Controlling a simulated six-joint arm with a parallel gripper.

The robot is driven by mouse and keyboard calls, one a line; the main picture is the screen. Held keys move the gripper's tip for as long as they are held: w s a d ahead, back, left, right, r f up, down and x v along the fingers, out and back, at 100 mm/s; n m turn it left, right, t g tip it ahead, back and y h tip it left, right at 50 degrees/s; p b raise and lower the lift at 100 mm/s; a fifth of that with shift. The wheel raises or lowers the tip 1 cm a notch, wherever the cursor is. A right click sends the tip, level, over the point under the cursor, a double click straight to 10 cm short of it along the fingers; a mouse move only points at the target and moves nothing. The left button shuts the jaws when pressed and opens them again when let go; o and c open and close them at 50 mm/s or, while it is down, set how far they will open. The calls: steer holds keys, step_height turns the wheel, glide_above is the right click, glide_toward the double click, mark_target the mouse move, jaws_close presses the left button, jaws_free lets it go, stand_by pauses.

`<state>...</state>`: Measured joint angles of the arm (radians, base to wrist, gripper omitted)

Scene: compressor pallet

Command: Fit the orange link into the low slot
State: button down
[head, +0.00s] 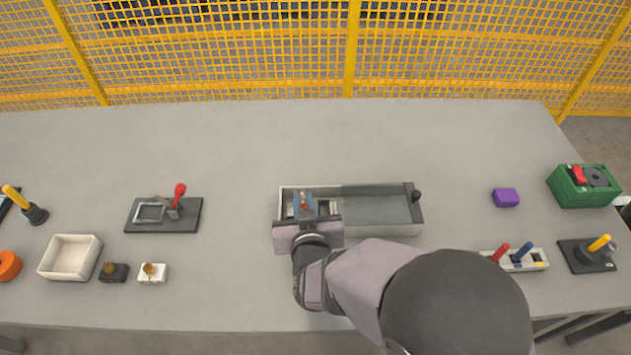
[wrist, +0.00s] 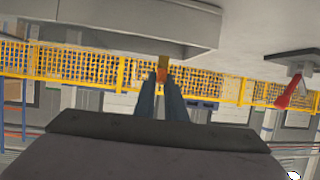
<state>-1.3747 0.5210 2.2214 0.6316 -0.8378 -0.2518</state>
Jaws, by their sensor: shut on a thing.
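The orange link (wrist: 162,73) is a small orange piece between the tips of my gripper (wrist: 160,88) in the wrist view. My gripper is shut on it. In the head view my gripper (head: 303,203) is over the left, uncovered part of a long grey box (head: 412,230). Only a small trace of orange shows between the blue fingers there. Small pale fittings (head: 334,208) show inside the box beside the fingers. I cannot tell which is the low slot, nor whether the link touches anything. My wrist hides the box's front left side.
A clear lid (head: 375,207) with a black knob (head: 416,196) covers the box's right part. A red-handled clamp (head: 180,190) and white tray (head: 70,257) stand left. A purple block (head: 505,197), green control box (head: 583,186) and levers (head: 522,254) stand right. The table's back is clear.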

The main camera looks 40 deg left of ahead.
steer(key=shift+w+a+r+m+t+h+p, duration=0.2)
steer(key=shift+a+r+m+t+p, duration=0.1)
steer(key=shift+a+r+p, duration=0.4)
steer(key=shift+w+a+r+m+t+h+p, duration=0.1)
steer(key=shift+w+a+r+m+t+p, duration=0.2)
steer(key=shift+r, duration=0.6)
steer(key=shift+s+a, duration=0.1)
steer(key=shift+f+b, duration=2.15)
steer(key=shift+f, duration=0.75)
steer(key=shift+f+b, duration=0.85)
steer(key=shift+f, duration=0.55)
steer(key=c, duration=1.7)
jaws_free()
steer(key=shift+c, duration=0.2)
